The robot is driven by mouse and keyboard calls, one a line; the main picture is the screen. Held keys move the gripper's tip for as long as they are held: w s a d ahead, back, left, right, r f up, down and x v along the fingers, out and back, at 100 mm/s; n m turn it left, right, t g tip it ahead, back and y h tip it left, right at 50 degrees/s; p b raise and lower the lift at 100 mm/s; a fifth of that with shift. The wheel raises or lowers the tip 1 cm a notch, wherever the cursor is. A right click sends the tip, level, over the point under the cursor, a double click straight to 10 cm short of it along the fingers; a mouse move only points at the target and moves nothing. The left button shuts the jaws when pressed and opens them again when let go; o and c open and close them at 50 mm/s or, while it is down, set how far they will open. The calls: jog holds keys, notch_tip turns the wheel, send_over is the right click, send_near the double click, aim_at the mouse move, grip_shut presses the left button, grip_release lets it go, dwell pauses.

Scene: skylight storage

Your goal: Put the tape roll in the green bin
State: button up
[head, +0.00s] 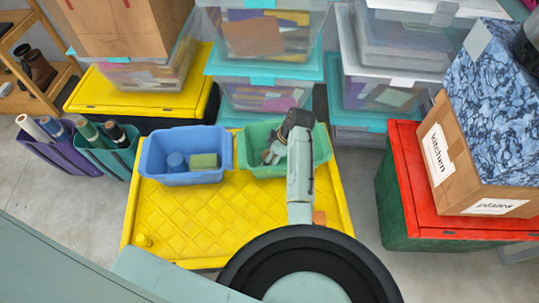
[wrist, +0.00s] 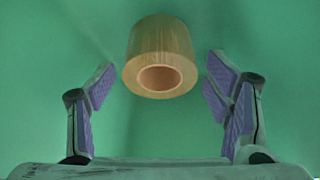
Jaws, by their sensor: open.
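The green bin (head: 255,135) stands on the yellow lid, to the right of a blue bin. My gripper (head: 270,156) is over and partly inside the green bin. In the wrist view my gripper (wrist: 160,88) is open, with purple pads on its spread fingers. The yellowish tape roll (wrist: 160,40) is just beyond and between the fingertips, with green bin surface all around it. The pads do not touch it. I cannot tell whether it rests on the bin floor. In the head view I cannot make out the tape roll behind my arm and gripper.
The blue bin (head: 160,148) holds a blue cup-like item (head: 177,162) and a green block (head: 204,161). The yellow lid (head: 215,215) is mostly bare in front. Stacked clear boxes (head: 265,50) stand behind. A red-lidded crate (head: 420,200) carries a cardboard box (head: 460,165) at right.

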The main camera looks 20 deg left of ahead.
jog(key=shift+r+p, duration=3.15)
jog(key=shift+r, duration=0.75)
jog(key=v, duration=1.2)
jog(key=shift+a, duration=0.1)
